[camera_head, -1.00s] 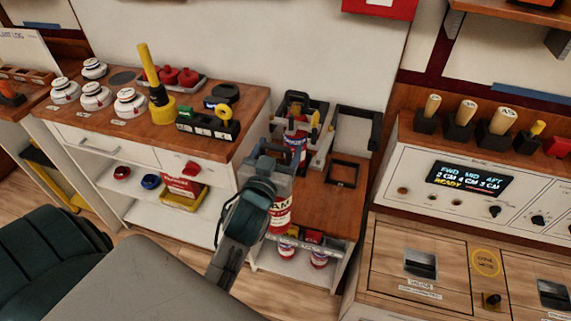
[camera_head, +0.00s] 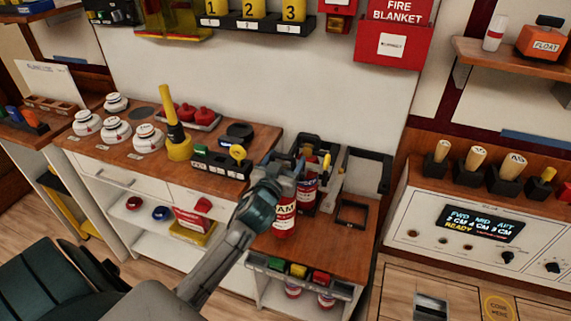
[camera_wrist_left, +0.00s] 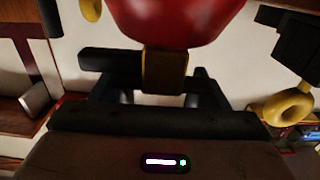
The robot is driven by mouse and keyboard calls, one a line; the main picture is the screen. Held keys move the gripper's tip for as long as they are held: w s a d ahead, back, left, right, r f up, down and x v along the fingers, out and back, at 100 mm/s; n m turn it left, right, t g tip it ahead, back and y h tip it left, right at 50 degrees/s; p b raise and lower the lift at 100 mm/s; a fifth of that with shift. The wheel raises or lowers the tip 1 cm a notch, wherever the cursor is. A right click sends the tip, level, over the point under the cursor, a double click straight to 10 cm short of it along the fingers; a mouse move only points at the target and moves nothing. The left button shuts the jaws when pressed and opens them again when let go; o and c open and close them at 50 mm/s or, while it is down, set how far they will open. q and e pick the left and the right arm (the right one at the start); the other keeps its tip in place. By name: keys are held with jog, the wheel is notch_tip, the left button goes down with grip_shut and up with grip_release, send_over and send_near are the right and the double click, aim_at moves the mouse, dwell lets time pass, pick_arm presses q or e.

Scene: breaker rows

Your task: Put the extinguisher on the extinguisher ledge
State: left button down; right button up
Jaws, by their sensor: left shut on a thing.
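My left gripper (camera_head: 275,172) is shut on the top of a red extinguisher (camera_head: 284,213) with a white label, held roughly upright. In the head view the extinguisher appears over the wooden top of the small cabinet (camera_head: 325,248); whether its base touches is unclear. In the left wrist view the red body (camera_wrist_left: 165,18) fills the top, with a yellowish piece (camera_wrist_left: 165,72) between the fingers. A second red extinguisher (camera_head: 307,188) stands just behind in a black holder. A black square frame (camera_head: 351,213) lies to the right. No ledge is clearly labelled. My right gripper is out of view.
A taller black bracket (camera_head: 370,165) stands behind the square frame. Coloured tags (camera_head: 298,271) line the cabinet front. The left counter holds white detectors (camera_head: 116,128) and a yellow-handled tool (camera_head: 178,140). A control console (camera_head: 480,225) stands right.

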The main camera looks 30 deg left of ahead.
pick_arm(q)
jog(key=shift+w+f, duration=0.15)
jog(key=shift+f, duration=1.4)
jog(key=shift+c, duration=2.4)
grip_release()
jog(key=shift+f, duration=0.3)
jog(key=shift+o, duration=1.3)
jog(key=shift+r, duration=0.1)
